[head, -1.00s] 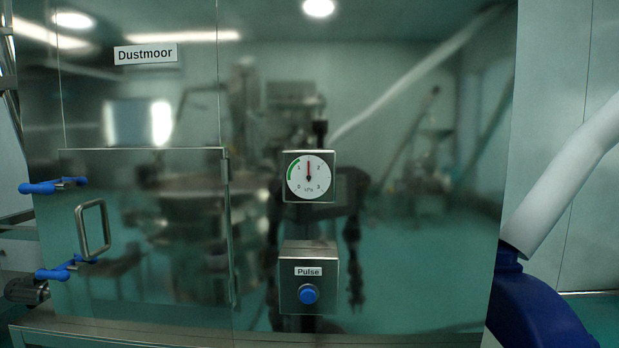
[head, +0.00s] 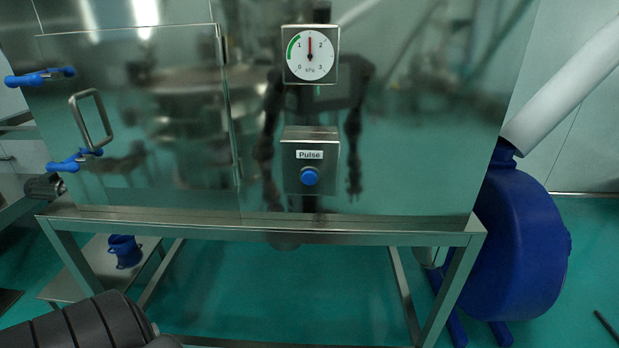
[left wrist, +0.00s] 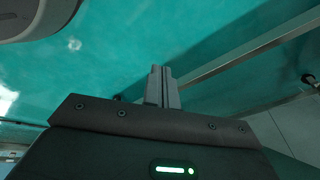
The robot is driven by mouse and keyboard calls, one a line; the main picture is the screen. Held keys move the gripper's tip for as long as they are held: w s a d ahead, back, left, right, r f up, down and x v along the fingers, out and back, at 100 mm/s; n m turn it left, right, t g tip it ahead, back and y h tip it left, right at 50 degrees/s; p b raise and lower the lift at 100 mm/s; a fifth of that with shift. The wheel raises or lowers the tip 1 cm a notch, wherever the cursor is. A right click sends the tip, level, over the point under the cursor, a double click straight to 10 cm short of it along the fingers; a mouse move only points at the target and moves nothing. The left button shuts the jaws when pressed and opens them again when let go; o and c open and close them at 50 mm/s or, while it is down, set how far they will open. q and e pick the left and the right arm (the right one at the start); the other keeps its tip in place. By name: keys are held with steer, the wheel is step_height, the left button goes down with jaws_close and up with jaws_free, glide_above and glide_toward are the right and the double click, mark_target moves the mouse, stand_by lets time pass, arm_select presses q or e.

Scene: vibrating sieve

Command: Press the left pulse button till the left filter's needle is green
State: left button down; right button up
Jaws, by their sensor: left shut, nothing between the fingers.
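The pressure gauge (head: 310,55) is on the front of the steel cabinet in the head view. Its red needle points straight up, between 1 and 2, outside the green arc at the dial's left. Below it is the Pulse box (head: 310,155) with a round blue button (head: 310,176). In the left wrist view my left gripper (left wrist: 163,72) is shut with nothing in it, above the green floor, away from the button. In the head view a dark part of my arm shows at the lower left, but no gripper does. My right gripper is not in view.
The cabinet door (head: 150,120) has a steel handle (head: 91,119) and blue latches (head: 40,77). The cabinet stands on a steel frame (head: 260,228). A blue round housing (head: 520,245) with a white pipe (head: 565,85) is at the right. The space before the Pulse box is clear.

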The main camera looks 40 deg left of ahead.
arm_select(q)
steer(key=w+a+r+t, duration=0.25)
steer(key=w+r, duration=0.35)
steer(key=w, duration=0.3)
steer(key=w+a+r+t, duration=0.2)
steer(key=w+a+r, duration=0.1)
steer(key=w+r, duration=0.4)
steer(key=w+r+t, duration=0.2)
steer(key=w+r, duration=0.3)
steer(key=r, duration=0.3)
steer(key=w+r+m+t, duration=0.1)
steer(key=w+r+t, duration=0.2)
steer(key=w+r, duration=0.35)
steer(key=w+r+t, duration=0.2)
steer(key=w+r, duration=0.2)
steer(key=r, duration=0.6)
steer(key=s+d+r+t, duration=0.1)
steer(key=d+r+t, duration=0.1)
steer(key=r, duration=0.8)
steer(key=s+d+r+t, duration=0.2)
steer(key=r+t, duration=0.1)
steer(key=r, duration=0.8)
steer(key=s+d+r+n+t+h, duration=0.1)
steer(key=d+r+t, duration=0.1)
steer(key=r, duration=0.9)
steer(key=shift+s+r+t, duration=0.15)
steer(key=shift+r+t, duration=0.1)
steer(key=shift+t, duration=0.5)
steer(key=shift+b, duration=0.3)
